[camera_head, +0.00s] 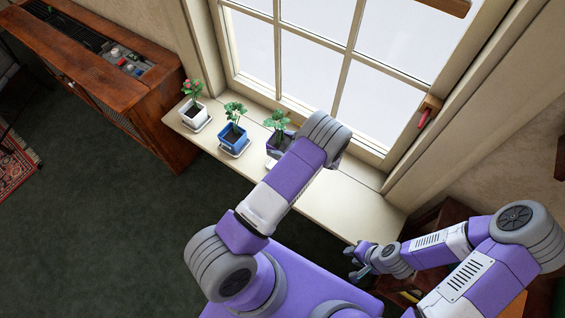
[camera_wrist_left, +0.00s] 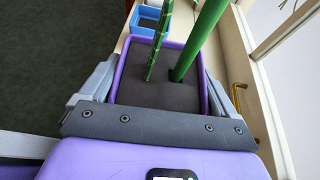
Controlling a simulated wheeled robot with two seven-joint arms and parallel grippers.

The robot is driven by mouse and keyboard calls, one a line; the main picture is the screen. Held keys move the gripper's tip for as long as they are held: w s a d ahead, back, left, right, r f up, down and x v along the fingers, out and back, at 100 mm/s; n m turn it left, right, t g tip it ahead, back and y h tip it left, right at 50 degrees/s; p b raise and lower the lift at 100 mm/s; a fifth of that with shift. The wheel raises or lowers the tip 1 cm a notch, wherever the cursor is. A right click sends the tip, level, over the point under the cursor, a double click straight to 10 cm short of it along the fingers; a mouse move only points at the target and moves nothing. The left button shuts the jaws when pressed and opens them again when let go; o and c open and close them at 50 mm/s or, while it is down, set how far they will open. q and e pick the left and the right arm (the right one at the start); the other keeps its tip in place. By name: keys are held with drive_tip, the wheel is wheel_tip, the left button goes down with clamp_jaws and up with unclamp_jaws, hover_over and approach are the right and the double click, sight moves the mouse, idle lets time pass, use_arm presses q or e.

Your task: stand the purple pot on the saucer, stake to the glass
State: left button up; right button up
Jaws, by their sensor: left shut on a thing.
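The purple pot (camera_head: 272,150) holds a leafy plant (camera_head: 277,120) over the window sill, partly hidden behind my left arm. In the left wrist view, my left gripper (camera_wrist_left: 158,95) is shut on the purple pot (camera_wrist_left: 118,72), one finger on each side. Dark soil, a thin green stem (camera_wrist_left: 159,42) and a thicker green stake (camera_wrist_left: 200,40) show inside it. The stake is on the window side of the stem. My right gripper (camera_head: 362,262) is low near the sill's right end, too small to read.
A white pot (camera_head: 194,112) and a blue pot (camera_head: 232,138) stand on saucers left of the purple pot. The window glass (camera_head: 300,62) rises behind. The sill (camera_head: 345,200) is bare to the right. A wooden cabinet (camera_head: 150,100) stands at left.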

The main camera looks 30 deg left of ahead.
use_arm(q)
drive_tip(key=shift+w+f+t, duration=0.1)
drive_tip(key=shift+w+t, duration=0.2)
drive_tip(key=shift+w, duration=0.1)
wheel_tip(320, 180, down, 10)
drive_tip(key=b, duration=0.3)
drive_tip(key=shift+r+b, duration=0.2)
drive_tip(key=shift+b, duration=0.15)
drive_tip(key=shift+r, duration=0.1)
drive_tip(key=o, duration=1.1)
drive_tip(key=shift+d+f, duration=0.1)
drive_tip(key=shift+f, duration=0.1)
